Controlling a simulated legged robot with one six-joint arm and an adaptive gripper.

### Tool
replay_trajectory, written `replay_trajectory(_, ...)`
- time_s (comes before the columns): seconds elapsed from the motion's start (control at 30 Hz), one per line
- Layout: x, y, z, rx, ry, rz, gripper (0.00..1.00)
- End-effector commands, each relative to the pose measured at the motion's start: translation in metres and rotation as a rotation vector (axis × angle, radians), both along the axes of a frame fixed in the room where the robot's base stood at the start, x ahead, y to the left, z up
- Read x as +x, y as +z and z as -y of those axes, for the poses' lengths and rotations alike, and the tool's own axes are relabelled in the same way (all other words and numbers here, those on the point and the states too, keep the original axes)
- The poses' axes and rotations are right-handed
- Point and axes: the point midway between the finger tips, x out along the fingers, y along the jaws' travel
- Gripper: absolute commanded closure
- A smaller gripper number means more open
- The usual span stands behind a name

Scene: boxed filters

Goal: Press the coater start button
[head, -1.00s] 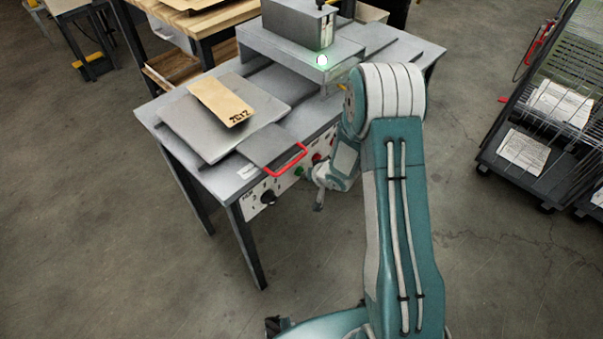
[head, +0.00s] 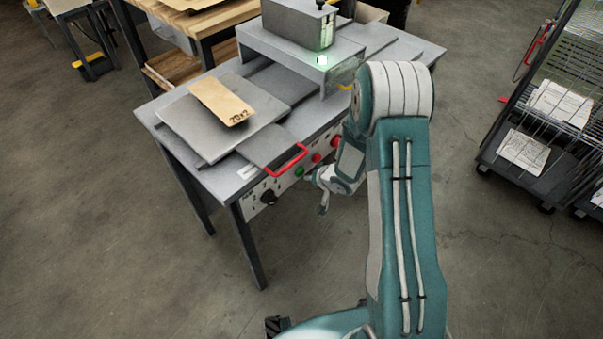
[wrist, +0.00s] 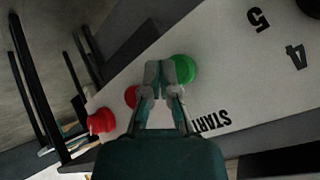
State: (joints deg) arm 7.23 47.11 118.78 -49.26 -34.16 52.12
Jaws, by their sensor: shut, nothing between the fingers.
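The coater (head: 180,170) is a grey metal bench with a control panel along its front edge. The green start button (head: 299,172) is on that panel. In the wrist view the green button (wrist: 184,69) is just right of the fingertips, with START lettering (wrist: 211,121) below it. My gripper (head: 310,177) is shut and empty in front of the panel, close beside the green button. In the wrist view its fingertips (wrist: 166,72) overlap the button's left edge; I cannot tell whether they touch it.
Red buttons (wrist: 101,120) sit to the left on the panel in the wrist view. A black knob (head: 268,197) and a red handle (head: 287,160) are nearby in the head view. A wire rack cart (head: 540,110) stands at right. The floor in front is clear.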

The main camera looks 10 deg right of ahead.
Motion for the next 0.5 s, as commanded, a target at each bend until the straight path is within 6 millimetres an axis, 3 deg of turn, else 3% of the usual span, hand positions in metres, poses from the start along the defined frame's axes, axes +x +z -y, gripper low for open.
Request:
replay_trajectory(0.27,-0.002,0.0,0.002,-0.001,-0.001,0.0,1.0)
replay_trajectory(0.5,-0.019,0.0,0.014,0.0,-0.001,-0.001,1.0)
